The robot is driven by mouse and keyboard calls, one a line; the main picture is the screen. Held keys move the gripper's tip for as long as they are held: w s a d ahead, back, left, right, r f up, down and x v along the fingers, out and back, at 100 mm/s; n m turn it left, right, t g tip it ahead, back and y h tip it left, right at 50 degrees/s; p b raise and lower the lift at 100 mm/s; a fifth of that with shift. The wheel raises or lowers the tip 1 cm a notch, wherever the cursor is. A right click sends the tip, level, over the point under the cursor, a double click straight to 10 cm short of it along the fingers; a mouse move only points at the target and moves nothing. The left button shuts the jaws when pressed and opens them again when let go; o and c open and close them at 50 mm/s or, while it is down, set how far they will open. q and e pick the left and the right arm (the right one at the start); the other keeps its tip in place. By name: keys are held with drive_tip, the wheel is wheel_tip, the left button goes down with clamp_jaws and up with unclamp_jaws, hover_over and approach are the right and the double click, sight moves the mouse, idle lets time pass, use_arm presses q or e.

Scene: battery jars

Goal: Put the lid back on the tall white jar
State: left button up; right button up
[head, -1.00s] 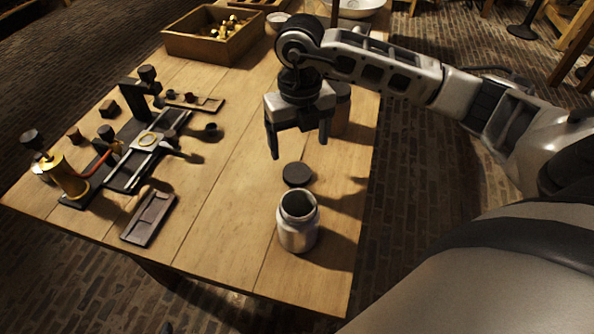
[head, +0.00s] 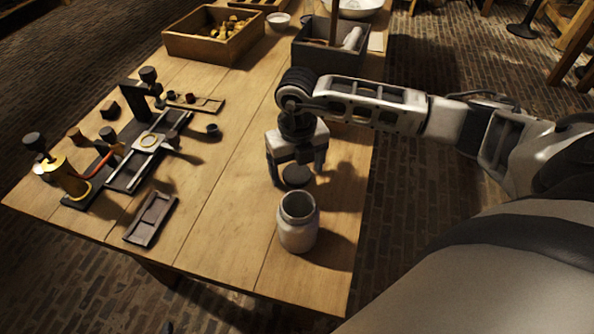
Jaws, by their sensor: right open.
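The tall white jar (head: 297,229) stands upright and open near the front right of the wooden table. A dark round lid (head: 297,176) lies flat on the table just behind the jar. My right gripper (head: 297,178) points down with its fingers open, one on each side of the lid as seen from here. I cannot tell whether the fingertips touch the table or the lid. My left gripper is not in view.
A dark bin (head: 323,59) and a wooden box of brass pieces (head: 214,48) stand at the back. A metal apparatus (head: 137,150) and a small dark tray (head: 150,219) occupy the left. The table (head: 222,222) is bare between tray and jar.

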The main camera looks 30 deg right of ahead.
sight(296, 174)
drive_tip(key=shift+f, duration=0.1)
drive_tip(key=c, duration=1)
drive_tip(key=shift+c, duration=0.2)
drive_tip(key=shift+r, duration=0.5)
wheel_tip(296, 174, up, 2)
drive_tip(key=shift+a+r+b, duration=0.15)
drive_tip(key=shift+r+b, duration=0.1)
drive_tip(key=shift+b, duration=0.15)
drive_tip(key=s+a+r, duration=0.7)
drive_tip(key=a+r, duration=0.2)
drive_tip(key=a, duration=0.2)
drive_tip(key=shift+a+r+b, duration=0.25)
drive_tip(key=shift+a+b, duration=0.05)
drive_tip(key=shift+a, duration=0.1)
